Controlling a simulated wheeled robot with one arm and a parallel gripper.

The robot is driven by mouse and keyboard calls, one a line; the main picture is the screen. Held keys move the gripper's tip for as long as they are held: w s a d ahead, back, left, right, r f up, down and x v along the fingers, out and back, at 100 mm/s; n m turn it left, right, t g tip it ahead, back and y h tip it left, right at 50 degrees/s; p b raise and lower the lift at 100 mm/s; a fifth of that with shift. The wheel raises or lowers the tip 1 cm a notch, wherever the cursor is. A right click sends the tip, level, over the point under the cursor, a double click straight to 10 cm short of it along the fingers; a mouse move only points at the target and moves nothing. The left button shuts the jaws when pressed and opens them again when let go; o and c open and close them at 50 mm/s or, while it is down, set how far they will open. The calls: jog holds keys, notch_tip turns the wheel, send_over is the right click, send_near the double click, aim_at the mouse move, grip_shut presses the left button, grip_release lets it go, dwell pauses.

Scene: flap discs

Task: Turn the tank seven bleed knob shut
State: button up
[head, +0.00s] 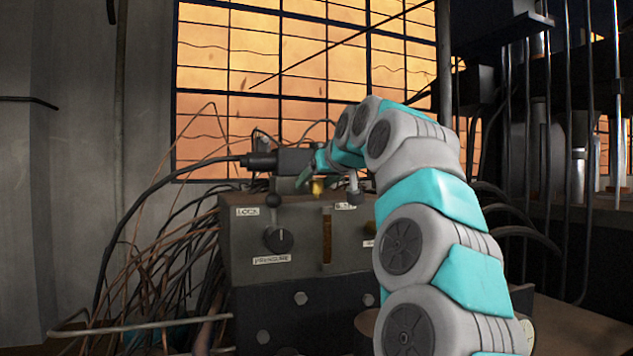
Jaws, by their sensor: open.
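A grey control box (300,222) stands at the middle, with a label reading LOCK and a dark dial (278,239) above a PRESSURE label. No knob clearly marked tank seven shows. A small yellow piece (318,188) is at the box's top edge, just under my gripper; I cannot tell whether it is the bleed knob. My gripper (318,180) is open above the box top, small and partly hidden by my wrist. I cannot tell whether its fingers touch anything.
A vertical brown gauge tube (327,235) is on the front. Tangled cables (180,265) lie at left. Dark pipes (550,130) stand at right. My arm covers the box's right side.

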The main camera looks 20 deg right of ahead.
grip_shut()
dwell(0.4)
jog(key=shift+f+m+h+b, duration=0.1)
jog(key=shift+m+h+b, duration=0.2)
jog(key=shift+b, duration=0.05)
jog(key=m+h+b, duration=0.2)
jog(key=h, duration=0.1)
jog(key=shift+f+m+g, duration=0.15)
jog(key=shift+m+g, duration=0.15)
jog(key=shift+g, duration=0.1)
jog(key=m+h, duration=0.1)
jog(key=m+g+h, duration=0.1)
jog(key=h, duration=0.1)
jog(key=shift+r+m, duration=0.3)
jog(key=shift+m, duration=0.1)
jog(key=shift+a+m+g+h+p, duration=0.1)
jog(key=shift+m+g+h+p, duration=0.7)
jog(key=shift+m+h+p, duration=0.25)
jog(key=shift+f+m+g+h+p, duration=0.1)
jog(key=shift+m+g+h+p, duration=0.2)
jog(key=shift+m+g+h, duration=0.2)
grip_release()
